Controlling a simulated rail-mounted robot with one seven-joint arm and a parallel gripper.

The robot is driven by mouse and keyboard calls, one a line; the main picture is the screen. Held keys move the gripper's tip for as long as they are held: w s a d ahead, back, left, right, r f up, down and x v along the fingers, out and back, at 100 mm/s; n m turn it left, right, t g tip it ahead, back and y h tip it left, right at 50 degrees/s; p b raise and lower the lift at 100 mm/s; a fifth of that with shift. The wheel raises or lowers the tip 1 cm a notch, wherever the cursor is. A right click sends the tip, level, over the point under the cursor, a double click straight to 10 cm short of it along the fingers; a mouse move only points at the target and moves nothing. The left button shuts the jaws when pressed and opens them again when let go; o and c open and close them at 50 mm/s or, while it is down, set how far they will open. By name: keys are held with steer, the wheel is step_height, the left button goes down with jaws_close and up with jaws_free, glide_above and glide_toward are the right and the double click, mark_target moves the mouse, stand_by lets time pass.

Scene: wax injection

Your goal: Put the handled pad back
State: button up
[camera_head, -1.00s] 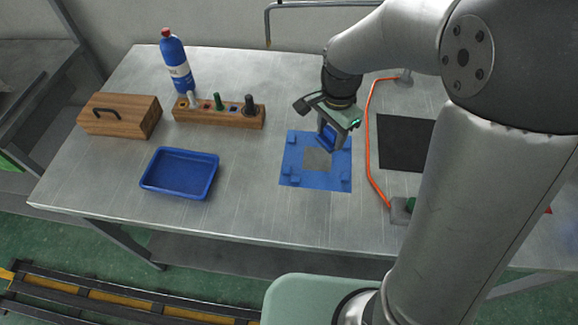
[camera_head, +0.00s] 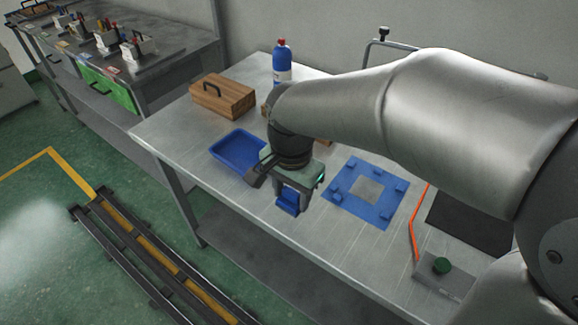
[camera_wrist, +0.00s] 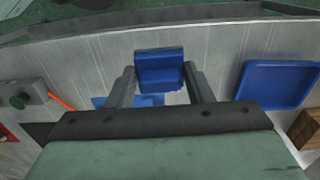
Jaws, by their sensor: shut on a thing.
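My gripper (camera_head: 290,197) is shut on a small blue stepped block, which I take to be the handled pad (camera_head: 289,205). In the wrist view the pad (camera_wrist: 160,66) sits between the two fingers (camera_wrist: 160,88). The gripper hangs above the front part of the steel table, between the blue tray and the blue mat, with the pad seen against the table's front area. The blue mat (camera_head: 345,199) has raised blue blocks at its corners and a grey square in its middle. A blue tray (camera_head: 226,153) stands left of the gripper, partly hidden by it.
A wooden box with a black handle (camera_head: 222,98) and a blue bottle (camera_head: 282,62) stand at the back. The wooden rack is mostly hidden by my arm. On the right are an orange hose (camera_head: 413,230), a dark mat (camera_head: 470,222) and a green-button box (camera_head: 441,268).

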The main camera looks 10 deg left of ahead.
steer(key=w+a+f, duration=0.1)
steer(key=w+f, duration=0.1)
steer(key=w+a+f+p, duration=0.1)
steer(key=w+f, duration=0.2)
steer(key=w+a+f, duration=0.1)
steer(key=w+f, duration=0.1)
steer(key=w, duration=0.1)
steer(key=shift+w+a+f, duration=0.2)
steer(key=shift+w+f, duration=0.05)
steer(key=shift+f, duration=1.7)
steer(key=shift+f, duration=0.2)
steer(key=o, duration=0.9)
steer(key=shift+r, duration=0.15)
